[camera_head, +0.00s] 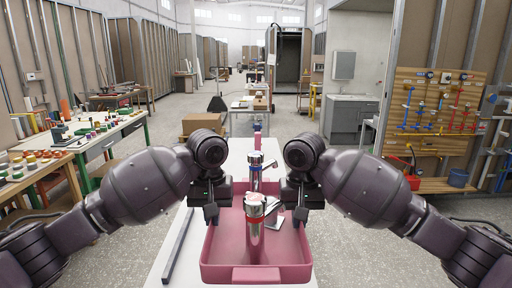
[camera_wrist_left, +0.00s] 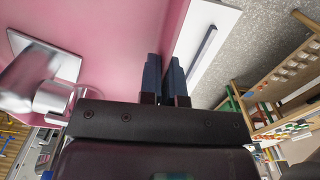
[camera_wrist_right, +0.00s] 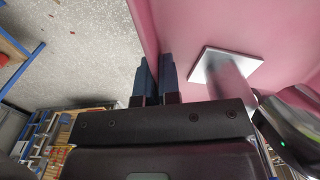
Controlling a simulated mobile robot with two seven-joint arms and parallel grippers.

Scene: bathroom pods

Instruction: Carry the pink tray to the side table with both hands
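The pink tray (camera_head: 256,272) is in front of me, over a narrow white surface (camera_head: 160,262). I cannot tell whether it rests on it or is lifted. Chrome taps stand in it: a near one with a red ring (camera_head: 255,232) and one behind (camera_head: 256,172). My left gripper (camera_head: 211,214) is at the tray's left wall; in the left wrist view its fingers (camera_wrist_left: 165,78) close around the pink wall. My right gripper (camera_head: 301,215) is at the right wall; in the right wrist view its fingers (camera_wrist_right: 154,78) close around that wall. My grippers hide parts of the rim.
A grey bar (camera_head: 178,245) lies left of the tray on the white surface. A workbench with jars (camera_head: 95,140) stands left. A light table (camera_head: 249,107) and cardboard box (camera_head: 203,122) are ahead. Floor is open at right.

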